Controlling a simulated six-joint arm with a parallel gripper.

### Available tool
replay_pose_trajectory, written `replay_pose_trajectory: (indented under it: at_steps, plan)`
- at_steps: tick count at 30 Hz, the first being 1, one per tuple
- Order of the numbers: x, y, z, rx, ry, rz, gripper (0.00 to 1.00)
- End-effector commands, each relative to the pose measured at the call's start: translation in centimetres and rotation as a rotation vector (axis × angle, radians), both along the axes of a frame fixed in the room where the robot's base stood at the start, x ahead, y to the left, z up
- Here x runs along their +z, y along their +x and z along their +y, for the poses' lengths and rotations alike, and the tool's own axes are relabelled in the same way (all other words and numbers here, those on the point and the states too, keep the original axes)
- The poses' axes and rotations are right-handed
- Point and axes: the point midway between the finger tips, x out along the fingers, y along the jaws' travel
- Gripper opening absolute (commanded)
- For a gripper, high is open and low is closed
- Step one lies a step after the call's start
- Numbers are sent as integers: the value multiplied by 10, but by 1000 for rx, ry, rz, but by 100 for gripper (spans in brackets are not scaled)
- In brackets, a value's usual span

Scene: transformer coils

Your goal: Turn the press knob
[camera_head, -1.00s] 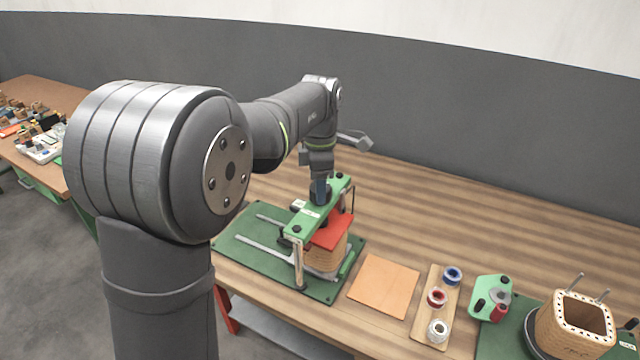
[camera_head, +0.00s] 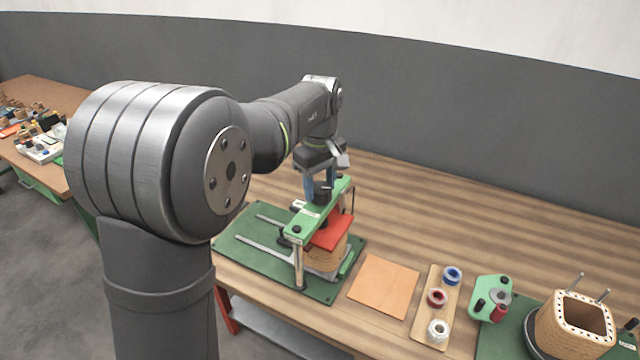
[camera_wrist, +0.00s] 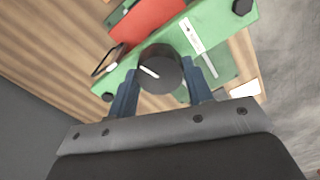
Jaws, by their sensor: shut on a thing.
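The press knob is a round black knob (camera_wrist: 160,70) with a white mark line, on top of the green press crossbar (camera_wrist: 205,45). In the head view the knob (camera_head: 322,192) shows below my wrist. My gripper (camera_wrist: 160,82) points down at it, with one blue-grey finger on each side, shut on the knob. The press (camera_head: 312,212) stands on a green base plate with rails. Its red plate (camera_head: 333,232) rests over a tan wound coil (camera_head: 328,258). In the wrist view the white mark points up and left.
A tan sheet (camera_head: 384,286) lies right of the press. Beyond it are a wooden tray (camera_head: 423,327) with several spools, a green device (camera_head: 490,297) and a square coil (camera_head: 575,325). The table behind the press is clear. Another bench (camera_head: 40,165) is at far left.

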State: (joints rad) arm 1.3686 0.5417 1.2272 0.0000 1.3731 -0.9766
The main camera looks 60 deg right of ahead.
Motion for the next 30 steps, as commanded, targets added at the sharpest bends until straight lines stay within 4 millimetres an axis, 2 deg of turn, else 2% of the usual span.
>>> replay_pose_trajectory:
  at_steps: [30]
  plan:
    - [1, 0, -1, -965, -3, -1, 24]
